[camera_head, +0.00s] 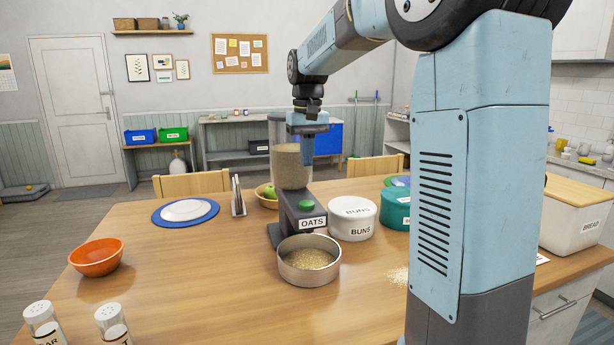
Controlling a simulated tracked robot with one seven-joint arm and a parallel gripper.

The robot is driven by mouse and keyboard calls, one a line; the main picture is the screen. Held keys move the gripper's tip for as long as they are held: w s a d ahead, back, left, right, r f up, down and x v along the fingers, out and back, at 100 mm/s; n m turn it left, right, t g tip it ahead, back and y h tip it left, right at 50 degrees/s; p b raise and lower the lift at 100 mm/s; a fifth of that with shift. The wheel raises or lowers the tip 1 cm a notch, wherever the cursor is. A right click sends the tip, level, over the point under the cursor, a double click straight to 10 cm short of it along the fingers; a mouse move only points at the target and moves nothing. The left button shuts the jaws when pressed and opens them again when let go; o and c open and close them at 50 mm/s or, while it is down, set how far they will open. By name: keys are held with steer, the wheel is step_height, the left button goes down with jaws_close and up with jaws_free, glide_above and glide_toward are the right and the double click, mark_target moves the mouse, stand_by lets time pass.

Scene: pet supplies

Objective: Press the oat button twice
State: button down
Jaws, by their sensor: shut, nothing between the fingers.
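The oat dispenser (293,167) stands on the wooden table, with a clear hopper of oats on a dark base labelled OATS. Its green button (306,205) sits on the sloping top of the base. A round metal pan (309,274) with oats in it stands in front of the base. My gripper (308,163) is shut and empty, pointing down. In the picture it appears above the green button, with a gap between them, and in front of the right side of the hopper.
An orange bowl (96,257) and shakers (43,322) are at the left. Spilled oats (398,276) lie beside my arm. The table's left middle is clear.

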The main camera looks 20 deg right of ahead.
steer(key=shift+r, duration=1.3)
steer(key=shift+s, duration=0.1)
steer(key=s+f+t, duration=0.1)
steer(key=s+f, duration=0.1)
steer(key=s, duration=0.7)
steer(key=s+f+t, duration=0.2)
steer(key=s+f, duration=0.1)
steer(key=s, duration=0.6)
steer(key=s+f+t, duration=0.2)
steer(key=s+f, duration=0.1)
steer(key=s, duration=0.7)
steer(key=shift+d+f, duration=0.25)
steer(key=shift+d, duration=0.15)
